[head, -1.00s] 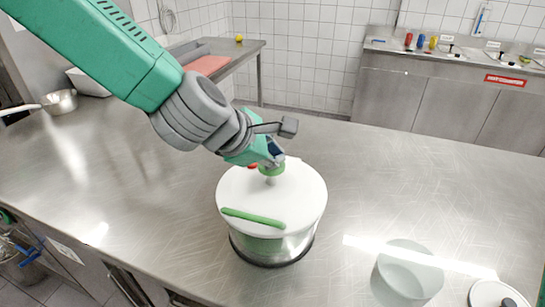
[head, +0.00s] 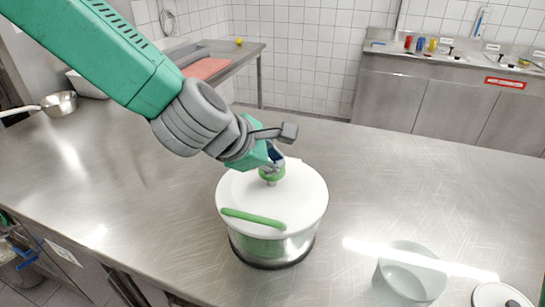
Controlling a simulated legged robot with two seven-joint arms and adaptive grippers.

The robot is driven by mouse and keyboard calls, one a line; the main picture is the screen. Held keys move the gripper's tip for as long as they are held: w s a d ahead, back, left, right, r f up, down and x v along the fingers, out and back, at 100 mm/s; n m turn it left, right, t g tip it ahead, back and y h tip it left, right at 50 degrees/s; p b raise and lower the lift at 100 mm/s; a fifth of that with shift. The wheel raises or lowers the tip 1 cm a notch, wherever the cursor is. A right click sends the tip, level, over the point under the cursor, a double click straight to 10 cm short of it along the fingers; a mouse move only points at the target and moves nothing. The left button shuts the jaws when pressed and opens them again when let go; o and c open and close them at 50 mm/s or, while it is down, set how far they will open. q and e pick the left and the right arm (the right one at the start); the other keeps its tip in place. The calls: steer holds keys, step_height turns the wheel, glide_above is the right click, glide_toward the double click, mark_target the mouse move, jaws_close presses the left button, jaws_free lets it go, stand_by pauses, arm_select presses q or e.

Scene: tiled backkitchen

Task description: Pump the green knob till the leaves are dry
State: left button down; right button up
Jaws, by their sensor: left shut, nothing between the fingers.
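A salad spinner with a white lid (head: 300,200) and a clear bowl (head: 272,248) stands upright on the steel table. The green knob (head: 270,174) sits at the middle of the lid on a short pale stem. A green bar (head: 252,218) lies along the lid's front. Green shows through the bowl wall; the leaves cannot be made out singly. My left gripper (head: 275,162) is shut and empty, pointing down right at the top of the knob, partly hiding it. My right gripper is not in view.
A pale bowl (head: 408,275) and a white round lid with a dark knob (head: 498,297) stand at the front right. A pan (head: 60,103) is at the far left. The steel table (head: 420,190) is clear around the spinner.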

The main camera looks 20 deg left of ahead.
arm_select(q)
steer(key=shift+f, duration=0.45)
steer(key=shift+r, duration=0.1)
steer(key=shift+a+r+p, duration=0.25)
steer(key=shift+r+p, duration=0.75)
steer(key=shift+r, duration=0.1)
steer(key=shift+a+r+p, duration=0.25)
steer(key=shift+r+p, duration=0.7)
steer(key=shift+r, duration=0.15)
steer(key=shift+r, duration=0.1)
step_height(320, 180, up, 5)
steer(key=p, duration=0.4)
steer(key=shift+p, duration=0.35)
stand_by(0.6)
